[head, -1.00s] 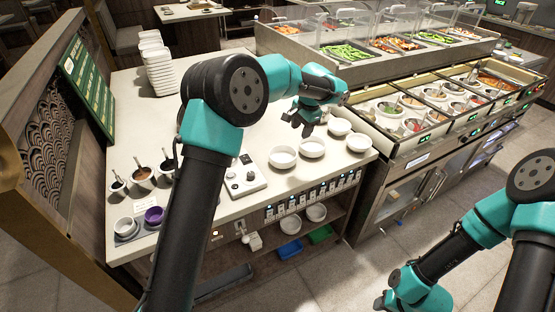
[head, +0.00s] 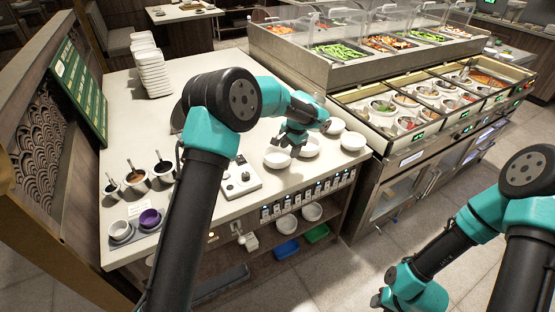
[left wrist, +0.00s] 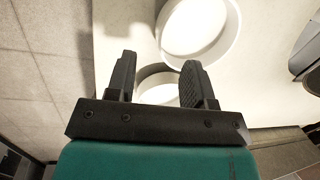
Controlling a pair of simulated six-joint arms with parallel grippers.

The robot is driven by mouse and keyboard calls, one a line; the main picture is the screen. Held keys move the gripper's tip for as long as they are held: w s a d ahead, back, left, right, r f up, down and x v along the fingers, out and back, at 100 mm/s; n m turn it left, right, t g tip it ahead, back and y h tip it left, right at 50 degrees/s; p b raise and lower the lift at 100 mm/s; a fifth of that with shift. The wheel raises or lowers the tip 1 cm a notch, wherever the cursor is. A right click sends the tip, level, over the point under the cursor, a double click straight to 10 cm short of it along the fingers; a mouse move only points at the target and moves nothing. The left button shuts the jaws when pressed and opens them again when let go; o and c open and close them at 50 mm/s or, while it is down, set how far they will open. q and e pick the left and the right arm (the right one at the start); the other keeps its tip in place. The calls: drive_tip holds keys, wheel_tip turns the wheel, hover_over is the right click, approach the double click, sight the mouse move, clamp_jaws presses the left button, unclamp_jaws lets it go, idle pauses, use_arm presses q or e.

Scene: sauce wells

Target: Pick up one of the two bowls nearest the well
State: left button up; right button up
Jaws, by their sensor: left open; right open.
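Several white bowls stand on the counter. The two nearest the sauce wells (head: 405,105) are the front right bowl (head: 352,140) and the one behind it (head: 335,126). Two more, the left bowl (head: 277,158) and middle bowl (head: 310,148), stand along the front. My left gripper (head: 290,145) is open and empty, just over these two. In the left wrist view, its fingers (left wrist: 157,75) point towards a white bowl partly hidden by them, with a larger-looking bowl (left wrist: 233,42) beyond. My right gripper (head: 380,298) is low at the right, away from the counter.
A control box (head: 240,181) sits left of the bowls. Several sauce pots (head: 136,183), a purple cup (head: 150,218) and a plate stack (head: 153,75) stand further left. More bowls (head: 312,211) are on the shelf below. The counter behind the bowls is largely clear.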

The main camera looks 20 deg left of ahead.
sight(285, 162)
use_arm(q)
drive_tip(key=shift+a+f, duration=0.15)
drive_tip(key=shift+f, duration=0.55)
drive_tip(key=shift+a+f, duration=0.1)
drive_tip(key=shift+f, duration=0.55)
drive_tip(key=shift+a+f, duration=0.2)
drive_tip(key=shift+f, duration=0.65)
drive_tip(key=shift+a+f, duration=0.25)
drive_tip(key=shift+f, duration=0.55)
drive_tip(key=shift+a+f, duration=0.2)
drive_tip(key=shift+f, duration=0.65)
drive_tip(key=shift+c, duration=0.2)
clamp_jaws()
